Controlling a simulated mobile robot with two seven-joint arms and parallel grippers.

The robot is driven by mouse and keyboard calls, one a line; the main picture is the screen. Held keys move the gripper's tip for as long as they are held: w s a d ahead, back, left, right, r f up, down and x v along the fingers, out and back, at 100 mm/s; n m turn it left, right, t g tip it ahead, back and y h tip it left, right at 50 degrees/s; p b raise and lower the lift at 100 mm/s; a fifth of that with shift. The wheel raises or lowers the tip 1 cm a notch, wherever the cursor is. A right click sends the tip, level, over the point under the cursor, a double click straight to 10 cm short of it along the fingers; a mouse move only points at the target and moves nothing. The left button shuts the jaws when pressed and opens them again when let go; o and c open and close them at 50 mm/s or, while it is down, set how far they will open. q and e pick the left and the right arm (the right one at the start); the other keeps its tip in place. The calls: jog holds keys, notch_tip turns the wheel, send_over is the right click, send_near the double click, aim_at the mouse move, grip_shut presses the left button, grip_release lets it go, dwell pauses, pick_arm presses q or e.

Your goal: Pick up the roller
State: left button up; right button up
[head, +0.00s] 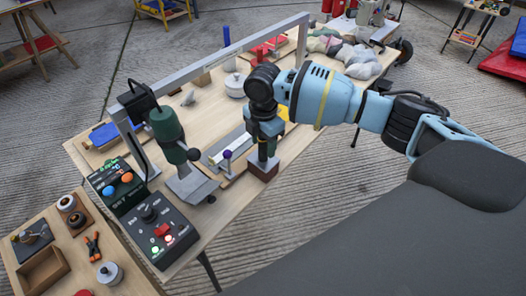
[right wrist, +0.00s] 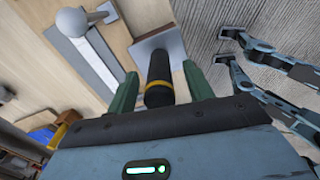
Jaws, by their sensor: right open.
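The roller appears to be the upright tool with a black handle and a yellow band (right wrist: 158,82) in the right wrist view. Its lower end meets a grey plate (right wrist: 147,45); the working end is hidden. In the head view it stands at a small brown block (head: 262,169) on the workbench, mostly covered by my gripper. My right gripper (head: 263,128) is right above the block, pointing down. In the right wrist view its green fingers (right wrist: 161,72) are open, one on each side of the handle, with gaps visible.
A metal strip with a ball-tipped lever (head: 227,155) lies just left of my gripper. A green-bodied tool (head: 167,125) and a control box (head: 158,228) stand farther left. A grey metal frame (head: 215,55) spans the bench. Coloured sacks (head: 360,60) lie at the far end.

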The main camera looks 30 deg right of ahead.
jog(key=c, duration=1.1)
jog(key=shift+o, duration=0.2)
jog(key=shift+r, duration=0.1)
